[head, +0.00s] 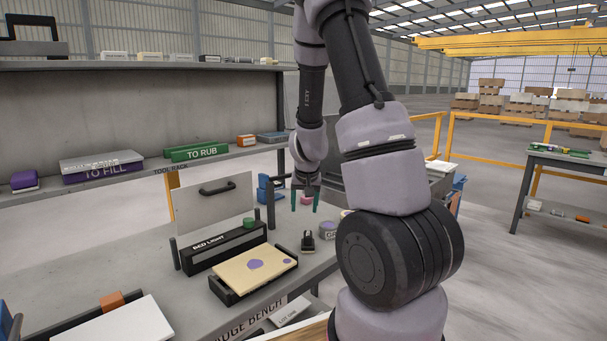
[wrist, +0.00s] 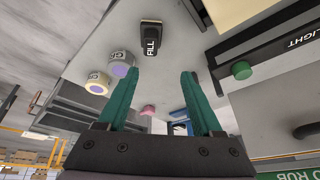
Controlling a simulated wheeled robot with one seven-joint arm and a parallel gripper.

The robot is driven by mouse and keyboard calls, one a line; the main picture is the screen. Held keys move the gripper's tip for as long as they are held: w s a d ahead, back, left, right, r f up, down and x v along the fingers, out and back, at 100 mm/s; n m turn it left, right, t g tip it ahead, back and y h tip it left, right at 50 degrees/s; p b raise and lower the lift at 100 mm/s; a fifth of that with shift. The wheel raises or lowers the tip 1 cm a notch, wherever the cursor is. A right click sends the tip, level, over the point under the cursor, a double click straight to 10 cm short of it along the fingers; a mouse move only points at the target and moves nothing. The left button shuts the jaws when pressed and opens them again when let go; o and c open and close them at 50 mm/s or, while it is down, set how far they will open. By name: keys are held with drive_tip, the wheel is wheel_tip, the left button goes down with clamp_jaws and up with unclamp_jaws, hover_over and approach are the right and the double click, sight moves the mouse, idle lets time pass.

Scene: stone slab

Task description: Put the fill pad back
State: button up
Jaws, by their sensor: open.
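The fill pad (head: 308,241) is a small black block with a light label. It lies on the bench to the right of the bed light box. In the wrist view the pad (wrist: 151,40) shows its FILL lettering near the top, beyond my fingertips. My gripper (head: 305,207) has teal fingers and hangs over the bench, behind the pad in the head view. In the wrist view my gripper (wrist: 161,76) is open, with nothing held between its fingers. The tool rack (head: 225,158) is a shelf holding a purple TO FILL block (head: 103,171) and a green TO RUB block (head: 197,153).
A jar (head: 328,231) stands right of the pad, close to my arm. The bed light (head: 222,246) has a green knob (head: 249,223) and an upright panel behind it. A cream panel with purple patches (head: 252,270) lies in front. A pink item (wrist: 148,110) sits on the bench.

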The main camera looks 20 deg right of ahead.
drive_tip(key=s+a+r+t+y, duration=0.15)
drive_tip(key=s+a+r, duration=0.3)
drive_tip(key=r, duration=0.55)
drive_tip(key=s+a+r+y, duration=0.25)
drive_tip(key=a+r, duration=0.25)
drive_tip(key=r, duration=0.5)
drive_tip(key=s+a+r, duration=0.1)
drive_tip(key=s+r, duration=0.3)
drive_tip(key=s, duration=0.4)
drive_tip(key=s+a+r+t, duration=0.1)
drive_tip(key=s+r, duration=0.3)
drive_tip(key=s, duration=0.4)
drive_tip(key=shift+a+r+n+h, duration=0.2)
drive_tip(key=shift+a+n+h, duration=0.1)
drive_tip(key=shift+n, duration=0.1)
drive_tip(key=shift+w, duration=0.1)
